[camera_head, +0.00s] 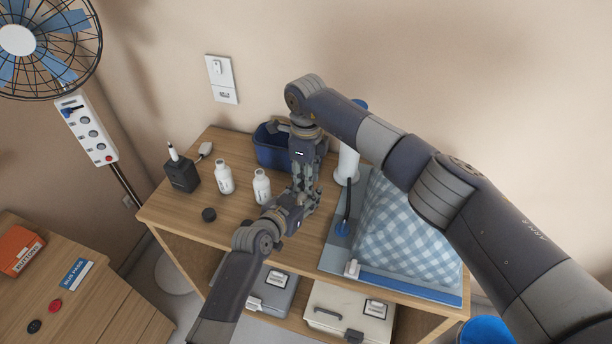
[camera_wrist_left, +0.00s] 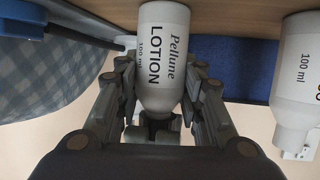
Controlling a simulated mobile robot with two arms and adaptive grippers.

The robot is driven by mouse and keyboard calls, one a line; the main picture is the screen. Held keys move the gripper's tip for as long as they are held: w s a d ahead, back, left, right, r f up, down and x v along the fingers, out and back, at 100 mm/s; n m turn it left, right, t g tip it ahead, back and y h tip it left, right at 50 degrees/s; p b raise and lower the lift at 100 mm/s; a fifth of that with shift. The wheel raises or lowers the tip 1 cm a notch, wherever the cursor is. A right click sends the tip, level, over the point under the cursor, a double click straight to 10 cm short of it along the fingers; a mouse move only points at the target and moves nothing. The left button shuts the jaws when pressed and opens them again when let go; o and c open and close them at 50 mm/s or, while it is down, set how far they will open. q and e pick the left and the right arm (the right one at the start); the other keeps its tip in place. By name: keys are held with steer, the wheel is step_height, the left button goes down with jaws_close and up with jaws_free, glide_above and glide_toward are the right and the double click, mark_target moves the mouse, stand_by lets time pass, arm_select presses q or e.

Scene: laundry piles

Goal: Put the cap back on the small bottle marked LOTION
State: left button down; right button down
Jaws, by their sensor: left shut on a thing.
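The small white bottle marked LOTION (camera_wrist_left: 162,60) stands between the fingers of my left gripper (camera_wrist_left: 160,110) in the left wrist view, which looks upside down. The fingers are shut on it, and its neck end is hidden. In the head view the arms hide this bottle, and my left gripper (camera_head: 306,192) is partly covered. My right gripper (camera_head: 302,172) points down close by; whether it holds anything is unclear.
Two other white bottles (camera_head: 224,179) (camera_head: 262,187) stand left of the grippers; one also shows in the wrist view (camera_wrist_left: 296,70). A black box (camera_head: 182,176) stands farther left. Behind is a blue bin (camera_head: 268,156); right are a white lamp (camera_head: 347,166) and checkered cushion (camera_head: 395,235).

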steer(key=m, duration=0.5)
steer(key=c, duration=1.2)
jaws_free()
steer(key=shift+c, duration=0.2)
steer(key=shift+r, duration=2.25)
steer(key=shift+c, duration=1.2)
steer(key=shift+r+n, duration=0.6)
steer(key=shift+n, duration=0.2)
step_height(320, 180, up, 2)
steer(key=n, duration=0.3)
steer(key=shift+r, duration=0.1)
